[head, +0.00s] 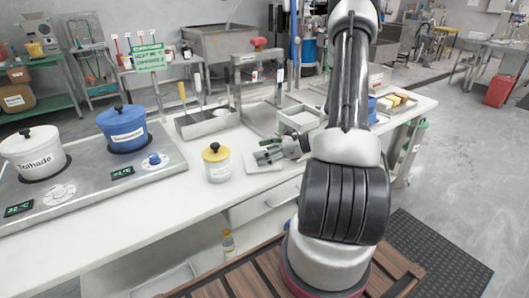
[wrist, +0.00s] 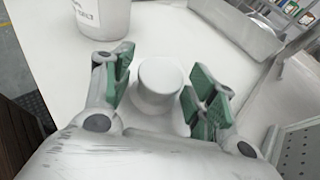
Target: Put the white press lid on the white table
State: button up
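The white press lid, with a round knob (wrist: 160,78) on a wider base, shows in the wrist view between my gripper's green finger pads. My gripper (wrist: 158,100) is open, with a finger on each side of the knob and visible gaps to it. In the head view my gripper (head: 268,154) is low over the white table (head: 190,208), above a flat pale square (head: 258,167). The lid cannot be made out clearly there.
A white jar with a yellow lid (head: 217,163) stands just left of my gripper. A two-plate stove (head: 90,178) holds a white pot (head: 34,153) and a blue pot (head: 124,130). Metal trays (head: 207,122) stand behind. The table's front strip is clear.

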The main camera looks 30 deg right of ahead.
jog(key=shift+d+r, duration=0.1)
jog(key=shift+r, duration=0.1)
jog(key=v, duration=1.1)
jog(key=shift+s+r, duration=0.1)
jog(key=shift+s, duration=0.2)
jog(key=s+a+r+n+g, duration=0.3)
jog(key=a+r+n+g, duration=0.2)
jog(key=a+r+n, duration=0.35)
jog(key=s+a+r+n+h, duration=0.2)
jog(key=s+r+n+h, duration=0.2)
jog(key=n, duration=0.5)
jog(key=s+a+r+n+h, duration=0.2)
jog(key=s+r+n+h, duration=0.3)
jog(key=s+r+n, duration=0.3)
jog(key=shift+a+r+n, duration=0.4)
jog(key=shift+r+n, duration=0.45)
jog(key=shift+r, duration=0.1)
jog(key=shift+s, duration=0.1)
